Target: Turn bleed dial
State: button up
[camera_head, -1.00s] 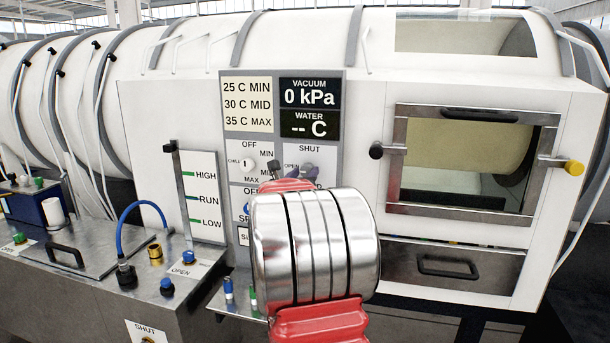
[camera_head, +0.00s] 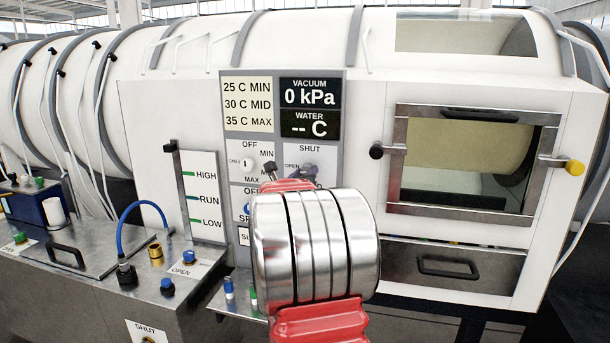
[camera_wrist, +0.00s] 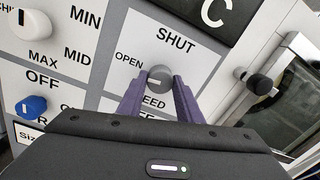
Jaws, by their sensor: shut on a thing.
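The bleed dial (camera_wrist: 159,78) is a small round grey knob on a white panel marked SHUT above and OPEN to its left. The BLEED label below it is partly covered. A pale mark on its face lies to the left side, toward OPEN. The purple fingers of my gripper (camera_wrist: 159,84) stand on either side of the knob and are shut on it. In the head view the dial (camera_head: 309,168) shows only in part, and my metal wrist and red arm links cover the panel below.
The white chill dial (camera_wrist: 33,24) and a blue knob (camera_wrist: 30,106) sit left of my gripper. A black door knob (camera_wrist: 260,83) is to the right. The vacuum display (camera_head: 310,93) reads 0 kPa. A steel-framed window (camera_head: 465,215) is at right.

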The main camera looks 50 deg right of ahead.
jog(key=n, duration=0.5)
jog(key=shift+w+a+f, duration=0.15)
jog(key=shift+f, duration=0.05)
jog(key=n, duration=0.5)
jog(key=shift+t, duration=0.4)
jog(key=shift+f+n+y, duration=0.1)
jog(key=shift+n+y, duration=0.2)
jog(key=shift+n, duration=13.2)
